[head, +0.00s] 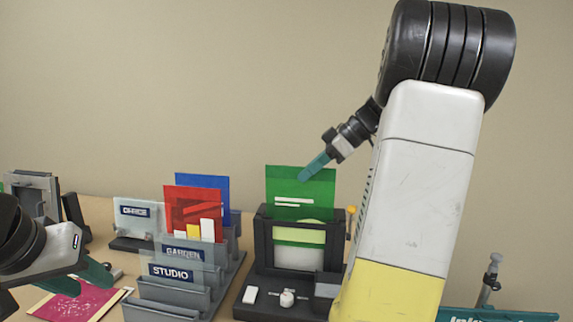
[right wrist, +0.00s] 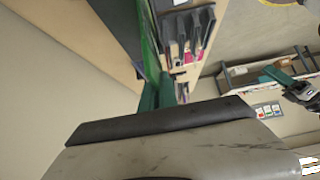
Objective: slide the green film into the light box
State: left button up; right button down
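The green film (head: 310,207) stands upright in the top of the dark light box (head: 262,240). Its upper part sticks out above the frame, and green shows behind the upper part of the lit window (head: 298,256). My right gripper (head: 307,175) is at the film's top edge. In the right wrist view the film (right wrist: 148,42) runs edge-on between the two teal fingers (right wrist: 160,95), which look closed on it.
Left of the light box, a grey stepped rack (head: 205,300) holds a red film (head: 182,200), a blue film (head: 222,182) and clear labelled sheets. A knob (head: 287,298) and white switch (head: 250,294) sit on the box's base.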

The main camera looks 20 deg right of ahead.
notch_tip(320, 180, down, 8)
jog(key=shift+r, duration=0.2)
dwell(0.7)
jog(key=c, duration=1.6)
grip_release()
jog(key=shift+o, duration=0.2)
jog(key=v, duration=0.8)
jog(key=s+a+f+m+h, duration=0.2)
jog(key=s+a+m, duration=0.3)
jog(key=a, duration=0.5)
jog(key=s+a+f+m+t+h, duration=0.1)
jog(key=s+a+f+m+h, duration=0.1)
jog(key=s+a+m, duration=0.4)
jog(key=shift+s+a+h, duration=0.8)
jog(key=shift+s+a, duration=1.1)
jog(key=shift+a, duration=0.95)
